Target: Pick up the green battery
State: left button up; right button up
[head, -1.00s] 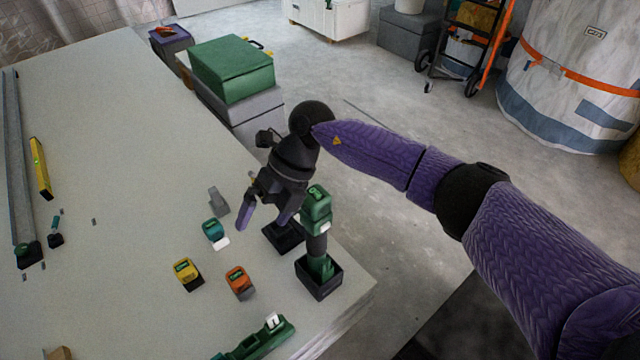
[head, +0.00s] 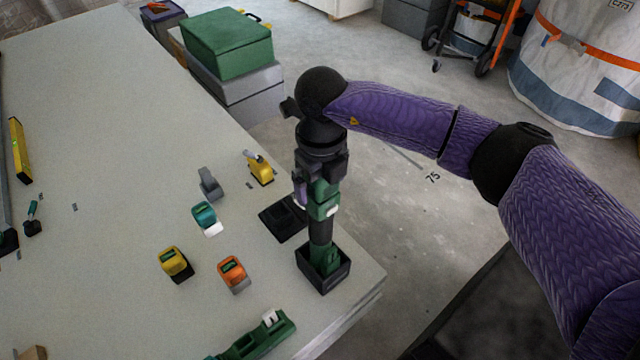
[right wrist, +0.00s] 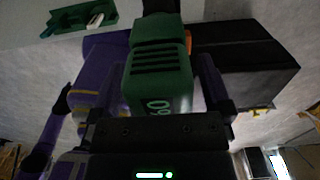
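The green battery (head: 323,200) sits on top of an upright black handle (head: 320,232) that rises from a dark box (head: 322,272) at the table's right edge. My right gripper (head: 318,188) is above the battery, pointing down. In the right wrist view, the battery (right wrist: 158,80) is between the two fingers (right wrist: 162,90). Narrow gaps seem to show on both sides, so the gripper looks open around it. In the head view, my gripper hides the battery's upper part. My left gripper is not in view.
Teal (head: 204,215), yellow (head: 174,262) and orange (head: 232,271) blocks stand left of the box. A dark flat holder (head: 283,219) lies just behind it. A green tray-like piece (head: 258,338) lies at the near edge. The table's left middle is mostly clear.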

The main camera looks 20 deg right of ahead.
jog(key=c, duration=1.2)
jog(key=shift+c, duration=0.3)
notch_tip(320, 180, up, 10)
jog(key=p, duration=0.5)
jog(key=shift+r+p, duration=0.2)
jog(key=shift+p, duration=0.1)
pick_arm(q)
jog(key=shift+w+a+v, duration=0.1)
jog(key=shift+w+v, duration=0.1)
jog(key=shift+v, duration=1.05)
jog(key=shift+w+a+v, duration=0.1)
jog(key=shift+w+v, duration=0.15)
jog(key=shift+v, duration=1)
pick_arm(e)
jog(key=shift+f, duration=0.15)
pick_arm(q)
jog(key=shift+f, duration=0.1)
